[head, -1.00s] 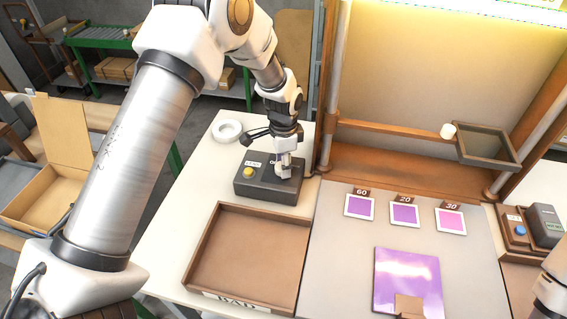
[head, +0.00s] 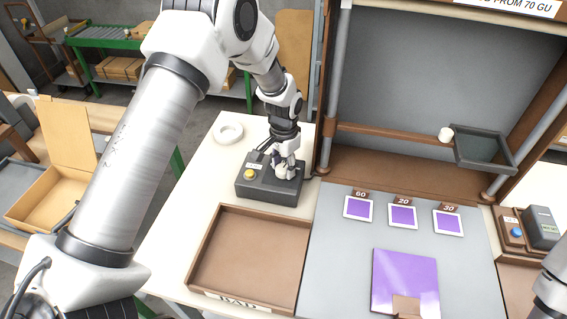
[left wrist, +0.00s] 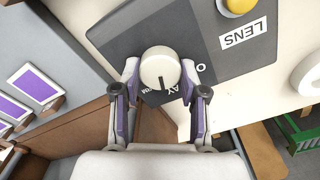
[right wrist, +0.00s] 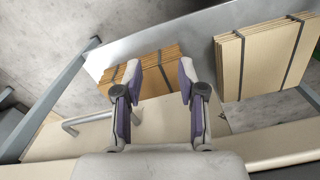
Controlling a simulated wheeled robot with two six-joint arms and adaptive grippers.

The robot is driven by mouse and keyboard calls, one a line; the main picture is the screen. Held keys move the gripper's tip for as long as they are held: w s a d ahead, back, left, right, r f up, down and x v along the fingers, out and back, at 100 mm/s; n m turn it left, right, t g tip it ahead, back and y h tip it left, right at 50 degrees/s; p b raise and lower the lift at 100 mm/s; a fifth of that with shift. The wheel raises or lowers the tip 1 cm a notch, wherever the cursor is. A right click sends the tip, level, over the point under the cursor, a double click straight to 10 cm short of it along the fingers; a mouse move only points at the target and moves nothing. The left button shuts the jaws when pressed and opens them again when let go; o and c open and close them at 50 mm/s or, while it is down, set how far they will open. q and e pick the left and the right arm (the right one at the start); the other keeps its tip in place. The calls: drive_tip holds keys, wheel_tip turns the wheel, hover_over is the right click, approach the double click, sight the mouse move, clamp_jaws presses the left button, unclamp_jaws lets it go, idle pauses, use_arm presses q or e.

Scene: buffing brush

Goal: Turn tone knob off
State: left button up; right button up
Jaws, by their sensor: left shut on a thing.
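The dark control box (head: 258,192) stands on the pale table behind the brown tray. Its round white knob (left wrist: 160,66) has a dark pointer line aimed toward my wrist in the left wrist view. My left gripper (head: 284,173) is shut on the knob, one finger on each side. Lettering beside the knob is partly covered by a finger, so I cannot read the setting in full. A yellow button (head: 249,174) and a "LENS" label (left wrist: 240,35) are on the same box. My right gripper (right wrist: 161,78) is open and empty.
The empty brown tray (head: 200,262) marked "BAD" lies in front of the box. A white ring (head: 229,132) lies behind it. A purple panel (head: 405,275) and purple sample cards (head: 403,216) lie on the grey surface to the right. A wooden-framed booth rises behind.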

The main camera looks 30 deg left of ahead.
sight(282, 167)
use_arm(q)
drive_tip(key=n, duration=0.3)
drive_tip(key=shift+s+f+n+p, duration=0.1)
drive_tip(key=shift+s+n+p, duration=0.05)
drive_tip(key=shift+n+p, duration=0.25)
drive_tip(key=n, duration=0.3)
drive_tip(key=shift+a+n+p, duration=0.1)
drive_tip(key=shift+n+p, duration=0.2)
drive_tip(key=n+p, duration=0.1)
drive_tip(key=n, duration=0.5)
drive_tip(key=shift+n, duration=0.3)
drive_tip(key=o, duration=1.1)
drive_tip(key=shift+a, duration=0.1)
drive_tip(key=shift+o, duration=0.2)
wheel_tip(282, 167, up, 12)
